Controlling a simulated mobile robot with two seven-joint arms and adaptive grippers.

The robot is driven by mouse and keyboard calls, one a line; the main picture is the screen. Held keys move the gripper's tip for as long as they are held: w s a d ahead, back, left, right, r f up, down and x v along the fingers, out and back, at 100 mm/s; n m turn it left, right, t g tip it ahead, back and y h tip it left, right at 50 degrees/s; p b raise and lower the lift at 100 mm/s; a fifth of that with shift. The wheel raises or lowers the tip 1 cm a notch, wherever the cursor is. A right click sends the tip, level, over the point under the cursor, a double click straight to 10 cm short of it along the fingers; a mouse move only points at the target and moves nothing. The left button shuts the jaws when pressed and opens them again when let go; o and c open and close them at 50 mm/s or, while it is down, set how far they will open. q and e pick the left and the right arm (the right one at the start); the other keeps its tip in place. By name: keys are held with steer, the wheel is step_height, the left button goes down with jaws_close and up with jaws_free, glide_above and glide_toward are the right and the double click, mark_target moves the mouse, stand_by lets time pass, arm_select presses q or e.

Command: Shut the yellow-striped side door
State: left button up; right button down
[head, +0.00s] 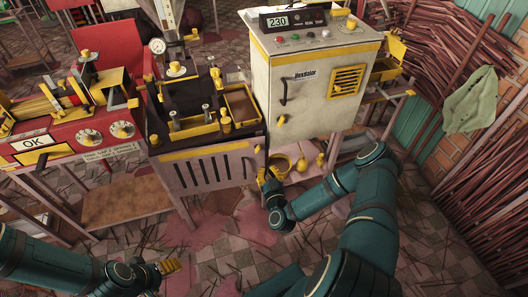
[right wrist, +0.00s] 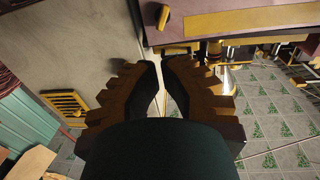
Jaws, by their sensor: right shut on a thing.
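The yellow-striped side door (head: 207,171) is a pale, slotted panel with a yellow strip along its top, below the dark-topped machine. It looks close to flush with the machine's front; I cannot tell if a gap remains. My right gripper (head: 264,178) is at the door's right edge, partly hidden by its own arm. The grip point is mostly hidden. My left gripper (head: 170,266) is low over the floor, away from the door.
The white cabinet (head: 310,85) with a yellow grille stands right of the machine. A low shelf with a yellow bowl (head: 279,165) is beneath it. A red machine (head: 70,135) stands at left. Bundles of sticks line the right wall. Scattered sticks lie on the open floor in front.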

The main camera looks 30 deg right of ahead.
mark_target(259, 142)
arm_select(q)
steer(key=shift+w+f+b, duration=0.25)
steer(key=shift+f+b, duration=0.8)
steer(key=shift+f, duration=0.15)
arm_select(e)
steer(key=x, duration=1)
steer(key=shift+w+d, duration=0.1)
steer(key=shift+d, duration=0.05)
arm_select(q)
steer(key=shift+r, duration=0.15)
arm_select(e)
steer(key=shift+r, duration=0.1)
